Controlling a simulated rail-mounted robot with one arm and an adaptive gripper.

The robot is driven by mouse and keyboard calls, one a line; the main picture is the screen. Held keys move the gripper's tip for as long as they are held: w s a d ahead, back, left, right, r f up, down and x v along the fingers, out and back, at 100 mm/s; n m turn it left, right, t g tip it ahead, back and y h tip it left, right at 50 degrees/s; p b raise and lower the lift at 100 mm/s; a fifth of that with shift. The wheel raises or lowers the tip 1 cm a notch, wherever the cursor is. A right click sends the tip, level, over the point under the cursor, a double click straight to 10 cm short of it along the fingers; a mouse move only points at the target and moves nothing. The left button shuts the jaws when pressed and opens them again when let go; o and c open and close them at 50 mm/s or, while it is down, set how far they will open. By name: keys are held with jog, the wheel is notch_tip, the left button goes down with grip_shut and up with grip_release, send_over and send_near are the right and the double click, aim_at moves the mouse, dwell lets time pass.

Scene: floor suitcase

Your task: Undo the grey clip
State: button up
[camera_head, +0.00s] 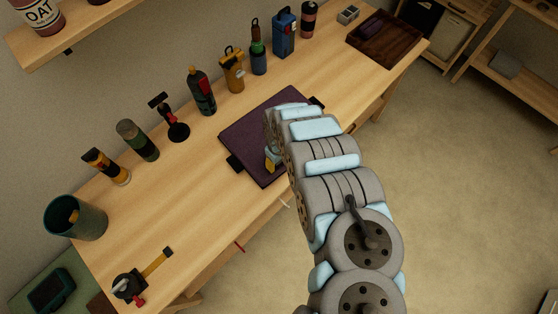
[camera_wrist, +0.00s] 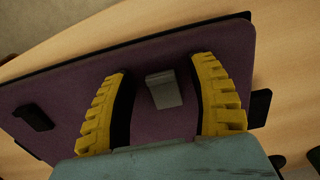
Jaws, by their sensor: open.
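The purple suitcase (camera_head: 258,128) lies flat and shut on the wooden workbench. It also fills much of the wrist view (camera_wrist: 70,90). The grey clip (camera_wrist: 163,88) is a small block on its purple face, between my gripper's two yellow fingers. My gripper (camera_wrist: 162,68) is open, with a gap visible on each side of the clip; I cannot tell its height above the case. In the head view my gripper (camera_head: 270,163) is over the case, partly hidden by my arm, and the grey clip cannot be made out.
Black clips sit at the case's ends (camera_head: 235,163) (camera_head: 318,103). Several bottles and tools, including a yellow one (camera_head: 232,72), line the bench's back. A green cup (camera_head: 75,218) and a tape measure (camera_head: 130,284) are at the left, a dark tray (camera_head: 385,40) at the far right.

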grip_shut()
